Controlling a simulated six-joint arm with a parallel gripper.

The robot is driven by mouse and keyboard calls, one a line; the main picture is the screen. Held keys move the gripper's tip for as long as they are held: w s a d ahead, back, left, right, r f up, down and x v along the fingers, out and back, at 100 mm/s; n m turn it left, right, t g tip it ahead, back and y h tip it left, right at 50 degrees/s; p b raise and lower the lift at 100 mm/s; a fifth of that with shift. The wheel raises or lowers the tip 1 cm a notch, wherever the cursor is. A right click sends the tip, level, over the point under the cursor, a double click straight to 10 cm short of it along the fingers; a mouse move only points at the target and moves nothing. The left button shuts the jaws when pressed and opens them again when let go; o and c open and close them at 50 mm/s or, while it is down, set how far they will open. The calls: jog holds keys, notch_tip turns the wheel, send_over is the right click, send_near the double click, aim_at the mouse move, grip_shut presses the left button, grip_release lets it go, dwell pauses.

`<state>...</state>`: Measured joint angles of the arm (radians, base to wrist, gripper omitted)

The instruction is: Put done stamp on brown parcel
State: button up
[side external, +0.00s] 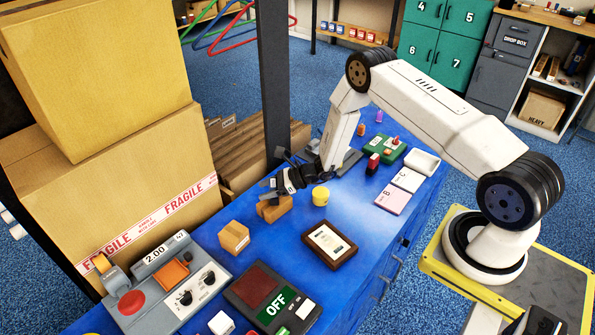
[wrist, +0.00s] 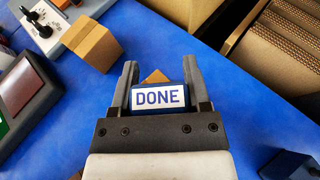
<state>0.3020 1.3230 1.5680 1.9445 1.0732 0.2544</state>
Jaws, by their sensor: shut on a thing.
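My gripper (wrist: 160,66) is shut on the DONE stamp (wrist: 159,97), a blue block with a white label, held between both fingers in the wrist view. In the side view my gripper (side external: 270,190) is low over the blue bench, at a small brown parcel (side external: 275,210). Only a corner of that parcel (wrist: 155,76) shows beyond the stamp in the wrist view. I cannot tell whether stamp and parcel touch. A second small brown box (side external: 234,238) sits nearer the grey machine; it also shows in the wrist view (wrist: 92,46).
A grey machine (side external: 165,280) and an OFF box (side external: 270,300) stand at the near end. A yellow round thing (side external: 320,196) and a framed card (side external: 328,244) lie right of the parcel. Large cartons (side external: 130,175) and a dark post (side external: 274,80) stand along the left.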

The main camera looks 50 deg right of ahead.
jog(key=shift+f, duration=0.15)
jog(key=o, duration=1.3)
jog(key=shift+s+d+r, duration=0.35)
jog(key=shift+d+r, duration=0.05)
jog(key=shift+d, duration=0.1)
jog(key=v, duration=1)
jog(key=shift+s+d+r, duration=0.1)
jog(key=shift+s+d, duration=0.1)
jog(key=shift+s, duration=0.1)
